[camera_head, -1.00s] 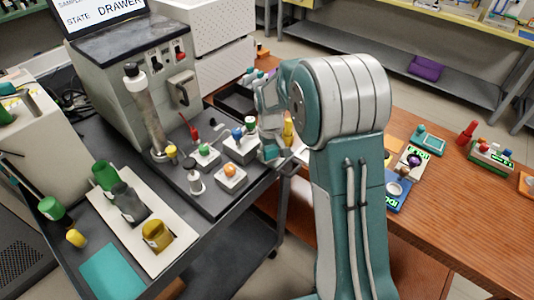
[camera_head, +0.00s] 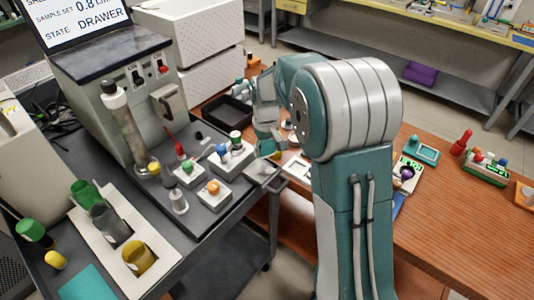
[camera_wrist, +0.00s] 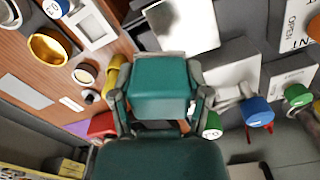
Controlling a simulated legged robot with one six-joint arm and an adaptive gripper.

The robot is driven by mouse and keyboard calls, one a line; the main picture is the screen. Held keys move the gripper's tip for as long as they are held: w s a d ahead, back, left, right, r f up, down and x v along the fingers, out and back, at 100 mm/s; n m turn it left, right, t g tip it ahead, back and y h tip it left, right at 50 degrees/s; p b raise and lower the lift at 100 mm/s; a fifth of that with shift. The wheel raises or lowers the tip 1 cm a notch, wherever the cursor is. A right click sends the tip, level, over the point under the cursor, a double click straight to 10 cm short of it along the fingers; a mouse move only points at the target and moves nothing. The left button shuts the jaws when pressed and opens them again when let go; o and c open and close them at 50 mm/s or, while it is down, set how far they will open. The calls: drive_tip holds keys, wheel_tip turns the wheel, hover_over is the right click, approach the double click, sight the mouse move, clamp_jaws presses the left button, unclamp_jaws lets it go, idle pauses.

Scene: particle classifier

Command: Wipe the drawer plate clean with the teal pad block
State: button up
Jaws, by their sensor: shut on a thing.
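My gripper (camera_wrist: 160,104) is shut on the teal pad block (camera_wrist: 164,88), with a finger on each side of it in the wrist view. In the head view my gripper (camera_head: 268,149) is at the right edge of the dark bench, and the block is hard to tell from my teal wrist. A pale flat plate (camera_wrist: 184,22), probably the drawer plate, lies beyond the block in the wrist view. It shows just below my gripper in the head view (camera_head: 262,171). I cannot tell whether the block touches it.
Blocks with coloured knobs (camera_head: 231,155) stand left of my gripper, near the grey machine (camera_head: 130,95). A black open bin (camera_head: 229,110) is behind. A white square frame (camera_head: 297,168) lies to the right. The wooden table (camera_head: 450,220) has free room at right.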

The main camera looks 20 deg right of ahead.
sight(267, 142)
drive_tip(key=shift+a+r, duration=0.1)
drive_tip(key=shift+r, duration=0.75)
drive_tip(key=shift+d+r, duration=0.35)
drive_tip(key=shift+r, duration=0.55)
drive_tip(key=shift+a, duration=0.25)
